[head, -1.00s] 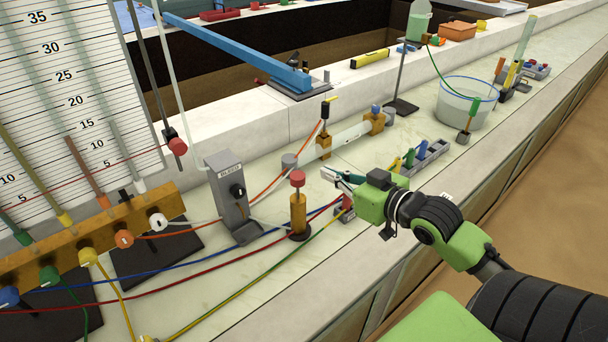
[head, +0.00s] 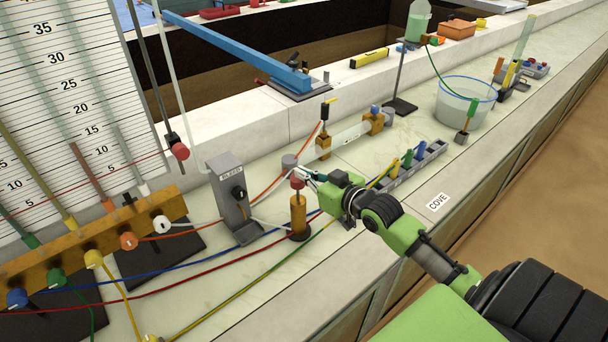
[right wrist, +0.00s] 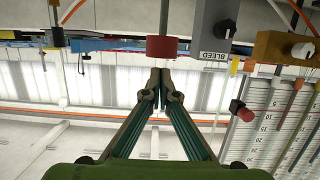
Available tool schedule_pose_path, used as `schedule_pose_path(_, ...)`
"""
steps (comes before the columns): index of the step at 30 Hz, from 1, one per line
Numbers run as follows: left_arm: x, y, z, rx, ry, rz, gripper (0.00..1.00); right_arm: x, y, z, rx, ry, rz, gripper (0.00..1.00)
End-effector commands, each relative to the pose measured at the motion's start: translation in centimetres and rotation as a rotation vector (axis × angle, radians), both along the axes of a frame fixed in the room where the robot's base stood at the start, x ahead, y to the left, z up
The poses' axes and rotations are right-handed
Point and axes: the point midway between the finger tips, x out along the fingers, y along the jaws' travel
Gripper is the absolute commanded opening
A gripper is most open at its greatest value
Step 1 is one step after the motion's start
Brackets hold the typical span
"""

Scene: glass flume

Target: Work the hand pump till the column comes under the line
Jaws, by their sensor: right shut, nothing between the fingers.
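The hand pump (head: 298,214) is an orange upright cylinder with a red knob (head: 298,183) on top, standing on the bench. My right gripper (head: 304,173) is at the knob's upper right in the head view, fingers together and empty. In the right wrist view the closed fingertips (right wrist: 160,74) point at the red knob (right wrist: 161,47), which is just beyond them; I cannot tell whether they touch. The scale board (head: 62,75) carries several coloured columns, including an orange one (head: 97,180), and a thin red line (head: 120,160) slants across it. My left gripper is not in view.
A grey BLEED box (head: 228,190) with a black knob stands left of the pump. Coloured hoses run along the bench around the pump's foot. A clear tube in brass mounts (head: 350,136) lies behind, and a rack of coloured items (head: 415,160) sits to the right.

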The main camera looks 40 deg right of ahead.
Motion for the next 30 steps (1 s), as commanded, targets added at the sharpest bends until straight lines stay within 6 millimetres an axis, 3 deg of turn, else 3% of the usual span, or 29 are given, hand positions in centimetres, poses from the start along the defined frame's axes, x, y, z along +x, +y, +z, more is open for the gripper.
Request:
schedule_pose_path(5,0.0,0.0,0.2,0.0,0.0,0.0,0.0,-0.1,0.0,-1.1,0.0,0.001,0.0,0.0)
schedule_pose_path(15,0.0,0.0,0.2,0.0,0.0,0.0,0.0,-0.1,0.0,-1.3,-0.001,0.0,0.0,0.0)
schedule_pose_path(24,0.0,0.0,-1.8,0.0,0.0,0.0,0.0,-0.1,-0.1,-6.1,0.001,0.004,0.0,0.0)
schedule_pose_path(30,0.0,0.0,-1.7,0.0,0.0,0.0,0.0,-0.1,0.0,-6.5,0.0,0.004,0.0,0.0)
